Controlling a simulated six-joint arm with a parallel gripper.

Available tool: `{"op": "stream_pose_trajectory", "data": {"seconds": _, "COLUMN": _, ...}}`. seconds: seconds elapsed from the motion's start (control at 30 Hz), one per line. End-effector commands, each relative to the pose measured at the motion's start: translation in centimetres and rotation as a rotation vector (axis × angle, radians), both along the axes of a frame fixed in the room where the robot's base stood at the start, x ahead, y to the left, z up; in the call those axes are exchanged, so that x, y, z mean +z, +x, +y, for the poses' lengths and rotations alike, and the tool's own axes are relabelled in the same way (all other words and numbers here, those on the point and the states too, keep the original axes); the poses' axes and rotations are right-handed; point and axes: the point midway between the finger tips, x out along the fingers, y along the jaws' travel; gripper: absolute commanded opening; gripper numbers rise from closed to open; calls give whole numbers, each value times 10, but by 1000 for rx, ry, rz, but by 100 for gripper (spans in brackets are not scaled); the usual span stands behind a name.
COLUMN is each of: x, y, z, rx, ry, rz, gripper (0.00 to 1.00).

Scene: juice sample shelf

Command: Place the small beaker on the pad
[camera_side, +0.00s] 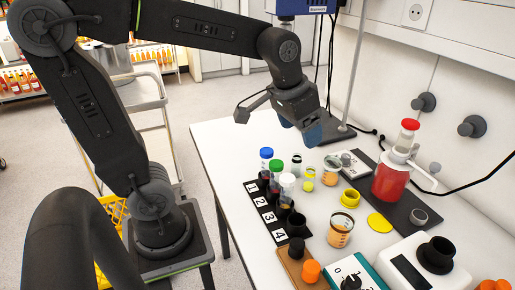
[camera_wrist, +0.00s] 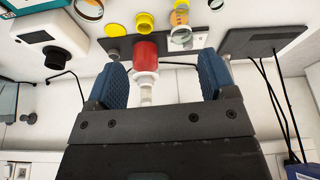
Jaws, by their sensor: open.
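My gripper (camera_side: 302,127) is open and empty, above the far end of the table in the side view. Its two blue fingers stand wide apart in the wrist view (camera_wrist: 165,77). One glass beaker with orange liquid (camera_side: 340,232) stands near the table's middle. A smaller-looking one (camera_side: 331,172) stands farther back, nearer my gripper. Both are upright on the table, apart from my gripper. A flat yellow disc (camera_side: 380,222), perhaps the pad, lies right of the nearer beaker, with nothing on it. A yellow ring-shaped piece (camera_side: 350,198) lies just behind it.
A numbered black rack (camera_side: 262,214) with capped tubes stands left of the beakers. A red-filled bottle (camera_side: 390,176) stands on a dark plate at right; it also shows between my fingers in the wrist view (camera_wrist: 145,53). A white device (camera_side: 405,268) stands in front. A metal pole rises behind my gripper.

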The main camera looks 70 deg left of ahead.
Motion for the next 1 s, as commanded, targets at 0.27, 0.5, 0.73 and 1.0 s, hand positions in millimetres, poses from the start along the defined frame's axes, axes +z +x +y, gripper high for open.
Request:
{"op": "stream_pose_trajectory", "data": {"seconds": 0.27, "x": -7, "y": -88, "z": -18, "rx": -70, "ry": 10, "rz": -135, "gripper": 77}}
{"op": "stream_pose_trajectory", "data": {"seconds": 0.5, "x": -15, "y": -106, "z": -20, "rx": -86, "ry": 12, "rz": -164, "gripper": 82}}
{"op": "stream_pose_trajectory", "data": {"seconds": 0.73, "x": -15, "y": -106, "z": -20, "rx": -86, "ry": 12, "rz": -163, "gripper": 82}}
{"op": "stream_pose_trajectory", "data": {"seconds": 1.0, "x": -15, "y": -96, "z": -15, "rx": -172, "ry": 85, "rz": -153, "gripper": 82}}
